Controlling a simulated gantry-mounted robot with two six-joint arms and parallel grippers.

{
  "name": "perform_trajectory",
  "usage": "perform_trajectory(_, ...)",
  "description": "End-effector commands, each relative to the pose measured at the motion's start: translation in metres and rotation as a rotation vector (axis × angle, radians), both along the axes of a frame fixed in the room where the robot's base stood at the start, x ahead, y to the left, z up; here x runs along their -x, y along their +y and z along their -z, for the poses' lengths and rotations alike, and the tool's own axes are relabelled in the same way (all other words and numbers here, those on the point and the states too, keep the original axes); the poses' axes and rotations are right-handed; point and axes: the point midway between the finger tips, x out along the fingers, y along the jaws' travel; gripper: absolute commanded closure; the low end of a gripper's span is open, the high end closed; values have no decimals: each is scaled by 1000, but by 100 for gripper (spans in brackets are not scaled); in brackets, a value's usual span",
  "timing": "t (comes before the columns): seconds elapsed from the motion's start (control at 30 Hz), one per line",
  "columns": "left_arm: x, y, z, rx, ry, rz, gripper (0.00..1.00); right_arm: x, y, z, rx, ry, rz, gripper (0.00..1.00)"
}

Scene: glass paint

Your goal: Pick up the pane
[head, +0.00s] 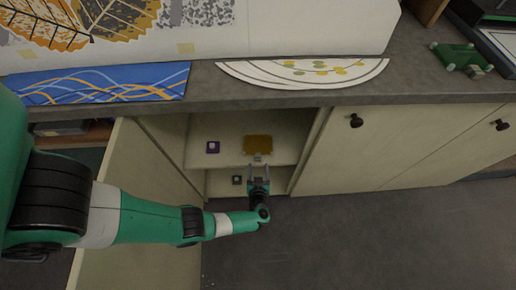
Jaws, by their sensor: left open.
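An amber, rectangular pane (257,143) is on the shelf inside the open cabinet. My left gripper (258,166) is at the cabinet opening, just below the pane in the head view. Its two fingers point toward the pane and are apart, with nothing seen held between them. A small pale piece shows at the pane's near edge; I cannot tell what it is. My right gripper is not in view.
A small dark item (237,180) is lower in the cabinet. The open cabinet door (125,170) stands at the left. The countertop edge (290,98) overhangs the opening.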

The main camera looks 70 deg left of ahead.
Motion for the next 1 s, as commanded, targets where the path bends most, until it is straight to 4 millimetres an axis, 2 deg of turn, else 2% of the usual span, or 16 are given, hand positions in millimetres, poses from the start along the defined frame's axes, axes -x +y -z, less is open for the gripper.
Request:
perform_trajectory(0.17, -2, 7, 5, 1, -2, -2, 32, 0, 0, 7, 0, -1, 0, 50)
perform_trajectory(0.3, -8, 30, 18, 1, -3, -6, 32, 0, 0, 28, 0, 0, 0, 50)
perform_trajectory(0.4, -14, 42, 21, 1, -2, -3, 32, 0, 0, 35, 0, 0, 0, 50)
perform_trajectory(0.67, -16, 46, 18, 0, 0, 1, 32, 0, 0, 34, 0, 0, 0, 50)
perform_trajectory(0.77, -16, 46, 18, 0, 0, 1, 47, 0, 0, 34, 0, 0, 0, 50)
perform_trajectory(1.0, -16, 46, 19, 0, 0, 1, 90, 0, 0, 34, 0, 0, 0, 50)
